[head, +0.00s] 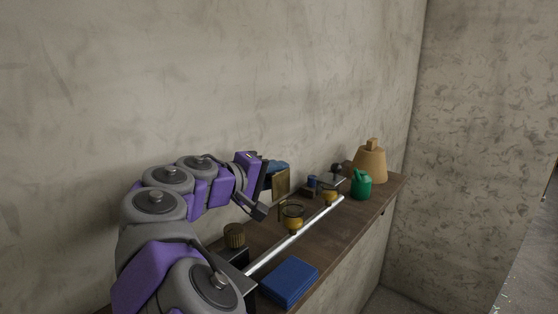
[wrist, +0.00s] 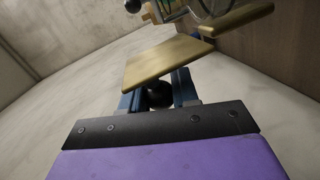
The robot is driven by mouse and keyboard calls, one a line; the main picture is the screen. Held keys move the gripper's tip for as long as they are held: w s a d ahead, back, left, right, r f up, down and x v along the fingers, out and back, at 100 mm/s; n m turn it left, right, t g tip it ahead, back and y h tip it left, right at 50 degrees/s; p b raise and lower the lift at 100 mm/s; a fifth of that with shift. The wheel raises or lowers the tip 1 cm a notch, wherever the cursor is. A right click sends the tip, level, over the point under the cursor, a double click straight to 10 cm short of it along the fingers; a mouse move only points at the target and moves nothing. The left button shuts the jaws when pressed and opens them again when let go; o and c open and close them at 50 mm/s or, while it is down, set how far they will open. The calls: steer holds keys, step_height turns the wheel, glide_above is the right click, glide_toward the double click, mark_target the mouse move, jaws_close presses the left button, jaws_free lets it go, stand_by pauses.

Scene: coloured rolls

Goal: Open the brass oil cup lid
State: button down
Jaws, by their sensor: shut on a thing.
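My gripper (head: 277,168) is shut on a dark round knob (wrist: 158,97) fixed to a flat brass lid (wrist: 165,62). In the wrist view, its blue fingers stand on both sides of the knob. In the head view, the lid (head: 281,184) hangs steeply tilted beside the fingers, above the shelf. A brass cup with a clear glass (head: 292,214) stands on the shelf below it. In the wrist view, a second brass plate (wrist: 238,27) and a glass rim (wrist: 212,7) lie past the lid's far edge. I cannot clearly see the hinge.
A wooden shelf (head: 338,226) runs along the wall, with a pale rail (head: 270,256) across it. A blue block (head: 289,281) lies in front. A ribbed brass cap (head: 234,235) is near my arm. Another cup (head: 329,195), a green can (head: 361,185) and a tan jug (head: 370,164) stand farther right.

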steer(key=n+p, duration=0.1)
steer(key=a+f+n+h+p, duration=0.1)
steer(key=shift+w+f+n, duration=0.1)
steer(key=shift+w+n, duration=0.25)
steer(key=shift+n, duration=0.05)
steer(key=c, duration=1.3)
jaws_free()
steer(key=o, duration=0.4)
steer(key=shift+a, duration=0.2)
steer(key=shift+o, duration=0.2)
steer(key=shift+d, duration=0.15)
